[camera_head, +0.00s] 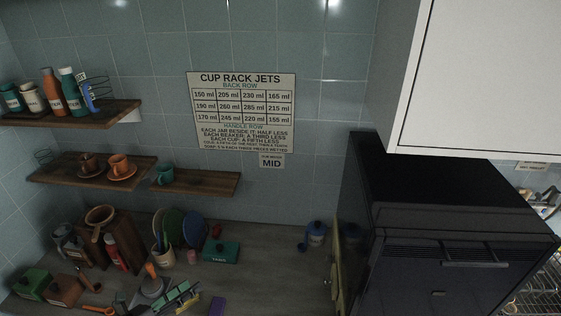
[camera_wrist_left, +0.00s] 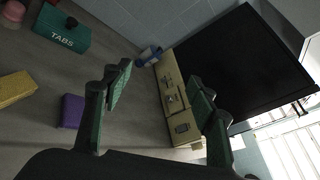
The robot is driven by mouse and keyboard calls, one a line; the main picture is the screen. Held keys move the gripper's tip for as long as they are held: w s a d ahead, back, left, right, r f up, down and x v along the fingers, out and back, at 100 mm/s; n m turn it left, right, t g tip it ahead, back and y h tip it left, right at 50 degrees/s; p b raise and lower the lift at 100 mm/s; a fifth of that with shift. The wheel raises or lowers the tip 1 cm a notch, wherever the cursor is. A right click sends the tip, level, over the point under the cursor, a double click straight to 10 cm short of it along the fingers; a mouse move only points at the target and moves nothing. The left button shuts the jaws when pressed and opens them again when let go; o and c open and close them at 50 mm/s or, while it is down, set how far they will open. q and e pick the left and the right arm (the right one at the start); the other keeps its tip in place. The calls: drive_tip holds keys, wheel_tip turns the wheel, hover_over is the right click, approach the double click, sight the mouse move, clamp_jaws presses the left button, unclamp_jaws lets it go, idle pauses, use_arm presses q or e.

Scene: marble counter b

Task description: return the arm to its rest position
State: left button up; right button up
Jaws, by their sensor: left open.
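My left gripper (camera_wrist_left: 160,72) shows in the left wrist view. Its two green-padded fingers stand wide apart with nothing between the pads. Behind the gap are a grey counter, a blue jar and a cream-coloured panel. I cannot make out the left arm clearly in the head view. The right gripper is in neither view.
A black appliance (camera_head: 455,230) stands at the right under a white cabinet (camera_head: 480,80). The teal TABS box (camera_head: 220,251), purple block (camera_head: 217,306) and blue jar (camera_head: 316,233) stand on the counter (camera_head: 265,275). Wooden shelves (camera_head: 205,182) hold cups and bottles at the left.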

use_arm(q)
drive_tip(key=w+a+r+n+t+y, duration=0.1)
drive_tip(key=a+r+n+t+y, duration=0.2)
drive_tip(key=a+n+t+y, duration=0.85)
drive_tip(key=s+a+f+n+g+y, duration=0.25)
drive_tip(key=s+f+n+g, duration=0.25)
drive_tip(key=f+n+g, duration=0.3)
drive_tip(key=s+a+f+n+g+y, duration=0.1)
drive_tip(key=s+a+f+n+g, duration=0.35)
drive_tip(key=f+n, duration=0.5)
drive_tip(key=s+d+f+n+g+h, duration=0.25)
drive_tip(key=s+d+f+g, duration=0.2)
drive_tip(key=s, duration=0.35)
drive_tip(key=s+d+f+n+g+h, duration=0.2)
drive_tip(key=s+d+f+n+g, duration=0.2)
drive_tip(key=s+d+f, duration=0.25)
wheel_tip(320, 180, down, 27)
drive_tip(key=s+d, duration=0.1)
drive_tip(key=s, duration=0.1)
drive_tip(key=s+f+g, duration=0.2)
drive_tip(key=s+f, duration=1.7)
drive_tip(key=f, duration=0.2)
drive_tip(key=shift+d+m+b, duration=0.2)
drive_tip(key=shift+m+b, duration=0.25)
drive_tip(key=shift+s+h, duration=0.1)
drive_tip(key=shift+h, duration=0.15)
